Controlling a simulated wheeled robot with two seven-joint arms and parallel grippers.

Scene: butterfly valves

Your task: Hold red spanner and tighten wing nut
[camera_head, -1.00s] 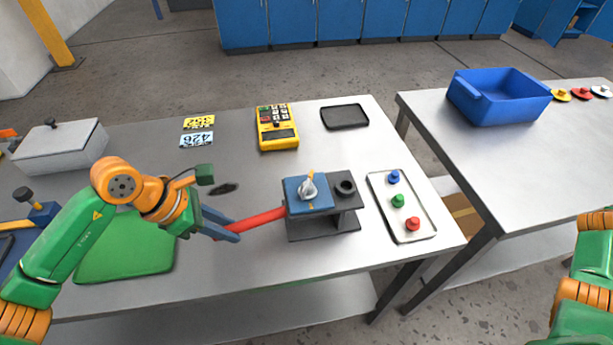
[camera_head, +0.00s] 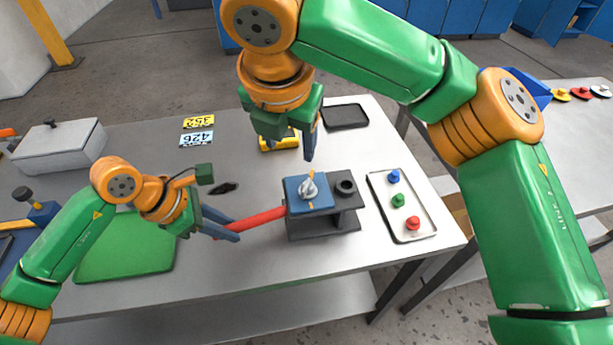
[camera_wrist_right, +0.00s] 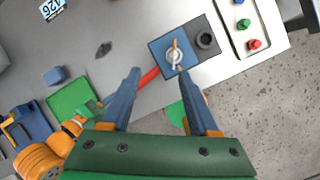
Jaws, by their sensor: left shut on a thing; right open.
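The red spanner (camera_head: 258,219) runs from my left gripper to the blue-topped block of the fixture. My left gripper (camera_head: 226,229) is shut on the spanner's near end. The wing nut (camera_head: 308,187), silver with an orange mark, sits on top of the blue block (camera_head: 296,205); it also shows in the right wrist view (camera_wrist_right: 174,56). My right gripper (camera_head: 311,138) is open and empty, pointing down above and behind the fixture. In the right wrist view its fingers (camera_wrist_right: 160,97) are spread apart, with the wing nut beyond their tips.
A dark socket (camera_head: 345,187) stands beside the blue block on the fixture. A tray (camera_head: 430,233) with blue, green and red knobs lies to its right. A green mat (camera_head: 120,255) lies at left.

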